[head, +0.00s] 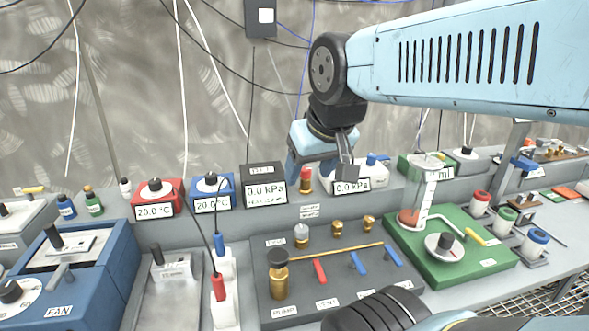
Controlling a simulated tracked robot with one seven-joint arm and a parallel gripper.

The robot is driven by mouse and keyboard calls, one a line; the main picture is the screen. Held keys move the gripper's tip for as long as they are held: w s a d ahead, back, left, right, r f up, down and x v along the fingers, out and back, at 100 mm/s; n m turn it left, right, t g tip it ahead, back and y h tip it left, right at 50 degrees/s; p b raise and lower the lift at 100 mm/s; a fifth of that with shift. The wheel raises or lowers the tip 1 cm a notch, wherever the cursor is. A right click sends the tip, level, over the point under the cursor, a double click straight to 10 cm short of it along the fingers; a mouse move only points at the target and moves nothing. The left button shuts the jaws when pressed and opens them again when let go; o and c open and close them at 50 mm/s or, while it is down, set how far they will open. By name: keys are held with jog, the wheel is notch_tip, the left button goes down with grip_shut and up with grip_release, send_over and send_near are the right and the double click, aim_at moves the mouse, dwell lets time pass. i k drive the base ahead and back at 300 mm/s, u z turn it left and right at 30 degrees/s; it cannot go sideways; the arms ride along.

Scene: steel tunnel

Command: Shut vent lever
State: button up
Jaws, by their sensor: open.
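A dark grey valve panel (333,293) lies on the bench at the centre, with a brass pump cylinder (279,275) at its left. A red lever (319,270) and two blue levers, a middle one (358,262) and a right one (392,255), stand along a brass pipe (335,252). Small labels sit below them, too small to read surely, so I cannot tell which is the vent lever. My gripper (345,170) is open and empty, above and behind the panel, in front of the pressure displays. It is apart from all the levers.
Two pressure displays, a left one (265,190) and a right one (350,188), both read 0.0 kPa. A green board (485,261) with a clear cylinder stands right of the panel. A white stand with cable plugs (224,265) is at its left. Cables hang behind.

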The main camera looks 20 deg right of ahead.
aim_at(318, 271)
jog(key=u, duration=0.45)
jog(key=k, duration=1)
jog(key=z, duration=0.2)
